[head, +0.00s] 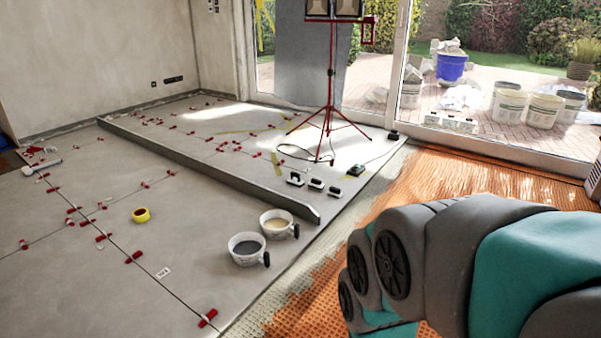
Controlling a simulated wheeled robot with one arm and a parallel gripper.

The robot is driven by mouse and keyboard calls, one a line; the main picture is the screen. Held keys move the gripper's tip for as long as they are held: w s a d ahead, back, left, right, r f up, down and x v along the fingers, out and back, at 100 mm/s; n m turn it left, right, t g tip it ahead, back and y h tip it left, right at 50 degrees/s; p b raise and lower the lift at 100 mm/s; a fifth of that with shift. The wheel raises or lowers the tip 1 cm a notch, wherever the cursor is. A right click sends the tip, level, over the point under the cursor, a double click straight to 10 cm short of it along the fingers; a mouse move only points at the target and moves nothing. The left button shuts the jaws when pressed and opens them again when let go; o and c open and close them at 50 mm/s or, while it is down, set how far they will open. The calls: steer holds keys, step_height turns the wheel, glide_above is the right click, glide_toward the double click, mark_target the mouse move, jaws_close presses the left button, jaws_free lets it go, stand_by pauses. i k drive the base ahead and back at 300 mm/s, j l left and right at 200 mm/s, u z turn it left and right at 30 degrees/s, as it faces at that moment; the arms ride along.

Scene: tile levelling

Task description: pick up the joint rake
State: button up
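I cannot make out a joint rake for certain in the head view. Three small dark-and-white tools (316,185) lie in a row on the grey tiles, right of the long straightedge; they are too small to tell what each is. A small dark item with a cable (355,170) lies behind them, near the tile edge. My arm fills the lower right and hides part of the orange floor. My gripper is outside the picture.
A long grey straightedge (205,165) crosses the floor. Red levelling wedges (208,318) dot the joints. A red lamp tripod (328,115) stands behind. Orange matting (440,180) lies right.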

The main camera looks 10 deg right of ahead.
mark_target(333, 192)
steer(key=i+l+u, duration=0.15)
steer(key=i+l, duration=1.2)
steer(key=i+l+u, duration=0.1)
steer(key=i+l, duration=1.4)
